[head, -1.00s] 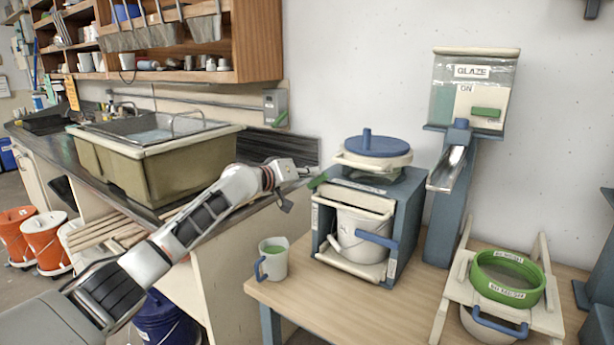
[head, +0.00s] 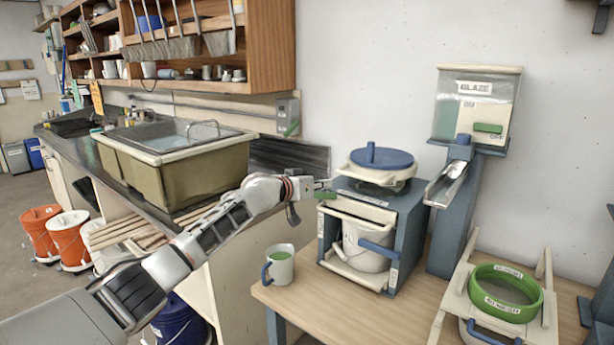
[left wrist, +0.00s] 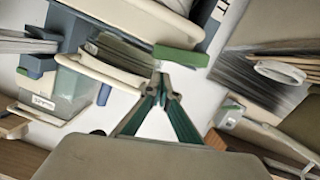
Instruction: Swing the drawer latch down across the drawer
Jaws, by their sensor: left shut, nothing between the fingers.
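The drawer latch shows as a green bar (head: 326,195) at the upper left front corner of the blue-grey cabinet (head: 408,225). It lies about level there, beside the drawer opening. In the left wrist view the green bar (left wrist: 181,56) is just beyond the fingertips. The cream drawer (head: 355,272) sits in the cabinet and holds a white bucket (head: 362,246) with a blue handle. My left gripper (head: 318,184) is shut and empty, just above and left of the latch; its fingertips (left wrist: 163,68) appear close to the bar, but contact is unclear. My right gripper is out of view.
A lidded pot with a blue lid (head: 381,158) stands on the cabinet. A mug (head: 280,265) stands left of it on the wooden table (head: 375,318). The glaze dispenser (head: 475,105) and a green sieve (head: 506,292) are to the right. A sink (head: 178,165) is behind my left arm.

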